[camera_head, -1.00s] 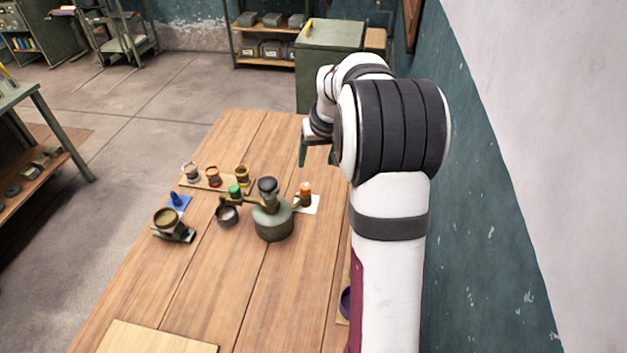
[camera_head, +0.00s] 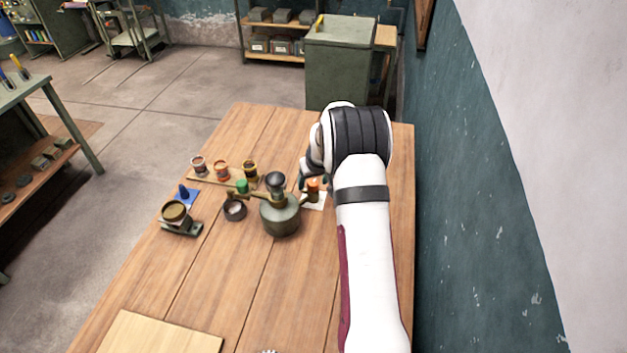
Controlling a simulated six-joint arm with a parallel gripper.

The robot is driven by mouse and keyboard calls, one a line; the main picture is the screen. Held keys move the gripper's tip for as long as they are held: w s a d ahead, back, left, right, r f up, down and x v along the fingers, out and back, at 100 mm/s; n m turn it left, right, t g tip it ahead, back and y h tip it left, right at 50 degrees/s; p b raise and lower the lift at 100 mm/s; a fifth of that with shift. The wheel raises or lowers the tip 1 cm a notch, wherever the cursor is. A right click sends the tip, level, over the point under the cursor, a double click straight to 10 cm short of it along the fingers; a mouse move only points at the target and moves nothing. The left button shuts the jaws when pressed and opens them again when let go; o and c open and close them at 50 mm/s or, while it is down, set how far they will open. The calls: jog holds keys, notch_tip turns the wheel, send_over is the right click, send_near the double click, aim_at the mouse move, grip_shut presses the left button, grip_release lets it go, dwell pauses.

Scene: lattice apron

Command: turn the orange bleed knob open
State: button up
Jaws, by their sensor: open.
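The orange bleed knob (camera_head: 313,184) stands upright at the right end of the green-grey vessel's (camera_head: 281,218) side arm, above a white sheet on the table. My gripper (camera_head: 314,180) is low at the knob, with its dark fingertips showing to either side of it. The jaws are open. I cannot tell whether a finger touches the knob. My wrist hides part of the far side. A green knob (camera_head: 242,187) stands on the vessel's left side, and a black knob (camera_head: 275,180) tops it.
A dark cup (camera_head: 235,210) stands left of the vessel. Several small jars stand on a wooden strip (camera_head: 226,181) behind. A brass-coloured pot on a stand (camera_head: 177,215) and a blue piece (camera_head: 184,193) are at the left. The front middle of the table (camera_head: 240,290) is clear.

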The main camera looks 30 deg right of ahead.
grip_shut()
jog(key=shift+n+y, duration=0.6)
jog(key=shift+n, duration=1)
grip_release()
jog(key=shift+d, duration=0.1)
jog(key=shift+r, duration=0.1)
jog(key=v, duration=1.5)
jog(key=shift+s+r, duration=0.25)
jog(key=shift+r, duration=0.05)
